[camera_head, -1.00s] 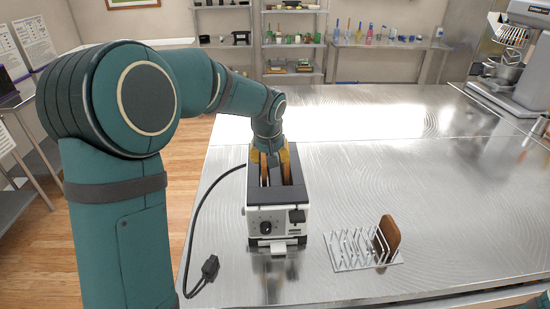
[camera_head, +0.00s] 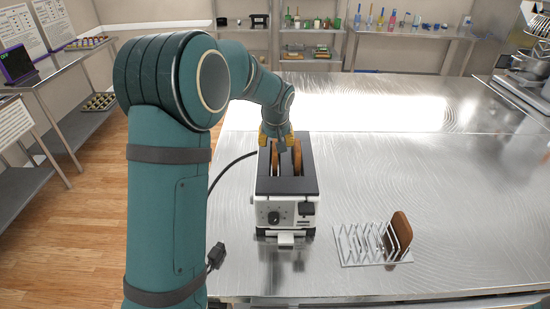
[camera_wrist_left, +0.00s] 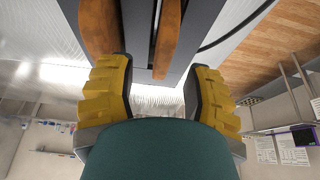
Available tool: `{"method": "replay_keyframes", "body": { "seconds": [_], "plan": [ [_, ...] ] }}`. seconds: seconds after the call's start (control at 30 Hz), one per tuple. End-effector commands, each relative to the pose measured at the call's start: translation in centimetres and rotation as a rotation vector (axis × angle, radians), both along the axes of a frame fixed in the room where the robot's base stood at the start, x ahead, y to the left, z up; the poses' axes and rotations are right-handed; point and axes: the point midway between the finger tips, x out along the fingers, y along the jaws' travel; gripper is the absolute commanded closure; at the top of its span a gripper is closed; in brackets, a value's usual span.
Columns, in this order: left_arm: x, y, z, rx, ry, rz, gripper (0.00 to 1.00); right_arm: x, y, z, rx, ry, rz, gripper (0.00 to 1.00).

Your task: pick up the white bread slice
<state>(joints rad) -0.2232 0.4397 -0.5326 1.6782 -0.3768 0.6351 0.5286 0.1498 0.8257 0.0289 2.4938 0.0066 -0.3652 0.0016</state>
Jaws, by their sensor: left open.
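Two bread slices stand upright in the slots of a white and black toaster (camera_head: 287,213). The left slice (camera_head: 275,158) and the right slice (camera_head: 297,158) show brown crust edges. I cannot tell which is the white one. Both also show in the left wrist view, one slice (camera_wrist_left: 98,25) at the left and one (camera_wrist_left: 167,38) nearer the middle. My left gripper (camera_head: 275,135) is at the far end of the toaster, its yellow fingers apart. In the left wrist view the open gripper (camera_wrist_left: 158,90) has nothing clearly between its fingertips. My right gripper is not in view.
A wire rack (camera_head: 358,245) stands right of the toaster with a brown slice (camera_head: 400,232) in its right end. The toaster's black cord and plug (camera_head: 216,256) lie at the left. The steel counter (camera_head: 440,190) is clear on the right.

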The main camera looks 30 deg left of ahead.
Motion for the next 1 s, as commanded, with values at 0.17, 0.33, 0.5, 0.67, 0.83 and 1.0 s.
{"method": "replay_keyframes", "body": {
  "seconds": [0.17, 0.33, 0.5, 0.67, 0.83, 1.0],
  "plan": [
    [0.7, 0.9, -2.6, 0.000, 0.003, 0.004, 0.50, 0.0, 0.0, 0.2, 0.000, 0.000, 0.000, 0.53],
    [1.2, 1.1, -3.9, 0.000, 0.001, 0.001, 0.50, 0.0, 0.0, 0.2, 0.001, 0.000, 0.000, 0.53],
    [1.3, 1.1, -3.9, -0.001, 0.001, 0.001, 0.50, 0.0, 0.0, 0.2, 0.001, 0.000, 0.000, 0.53],
    [1.3, 1.1, -3.9, -0.001, 0.001, 0.001, 0.75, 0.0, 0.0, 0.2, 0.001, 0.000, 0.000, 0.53],
    [1.3, 1.1, -3.9, -0.001, 0.001, 0.001, 1.00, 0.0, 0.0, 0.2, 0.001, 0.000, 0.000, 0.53],
    [1.3, 1.1, -3.9, -0.001, 0.001, 0.001, 1.00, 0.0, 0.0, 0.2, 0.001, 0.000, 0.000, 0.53]
  ]
}}
